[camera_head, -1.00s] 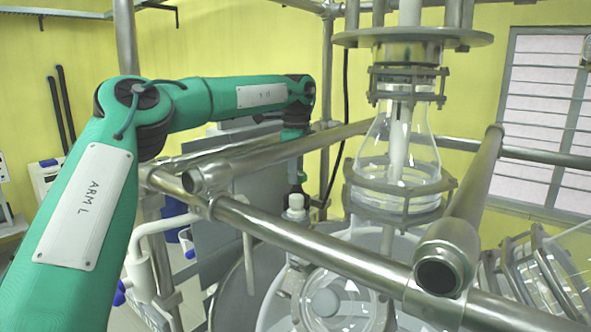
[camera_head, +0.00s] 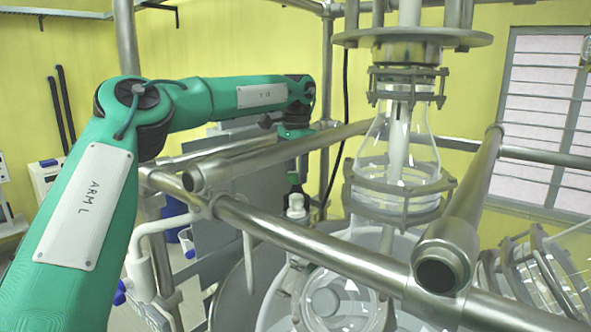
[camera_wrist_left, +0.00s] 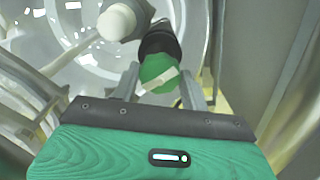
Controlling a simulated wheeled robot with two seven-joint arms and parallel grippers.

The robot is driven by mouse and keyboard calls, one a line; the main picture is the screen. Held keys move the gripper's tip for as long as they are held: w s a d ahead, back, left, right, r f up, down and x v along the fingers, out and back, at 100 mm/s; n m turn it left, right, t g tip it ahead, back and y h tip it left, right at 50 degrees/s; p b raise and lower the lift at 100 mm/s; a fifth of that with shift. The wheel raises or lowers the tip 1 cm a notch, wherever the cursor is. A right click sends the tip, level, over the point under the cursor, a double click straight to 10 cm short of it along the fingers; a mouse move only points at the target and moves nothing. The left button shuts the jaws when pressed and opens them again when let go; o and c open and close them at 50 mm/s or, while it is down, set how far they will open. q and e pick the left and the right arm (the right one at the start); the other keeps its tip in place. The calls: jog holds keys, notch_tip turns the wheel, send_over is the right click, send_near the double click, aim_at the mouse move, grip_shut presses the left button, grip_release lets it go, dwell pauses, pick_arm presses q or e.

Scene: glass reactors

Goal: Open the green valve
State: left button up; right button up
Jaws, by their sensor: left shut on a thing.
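The green valve (camera_wrist_left: 158,72) shows in the left wrist view as a green knob with a pale strip across it, below a black body (camera_wrist_left: 160,40). My left gripper (camera_wrist_left: 160,80) has one finger on each side of the green knob and is shut on it. In the head view my left arm reaches over the metal rails, and its wrist end (camera_head: 294,132) points down behind them. The valve cannot be made out clearly there. My right gripper is not in view.
A white cap (camera_wrist_left: 117,22) on a white stem sits beside the valve. Metal rails (camera_head: 300,240) cross in front of the arm. A glass vessel (camera_head: 398,150) hangs to the right, above a large glass reactor (camera_head: 335,300).

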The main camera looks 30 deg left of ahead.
pick_arm(q)
jog(key=shift+r+n, duration=0.15)
jog(key=shift+n, duration=0.25)
jog(key=o, duration=1)
jog(key=shift+w+d, duration=0.1)
jog(key=shift+w, duration=0.05)
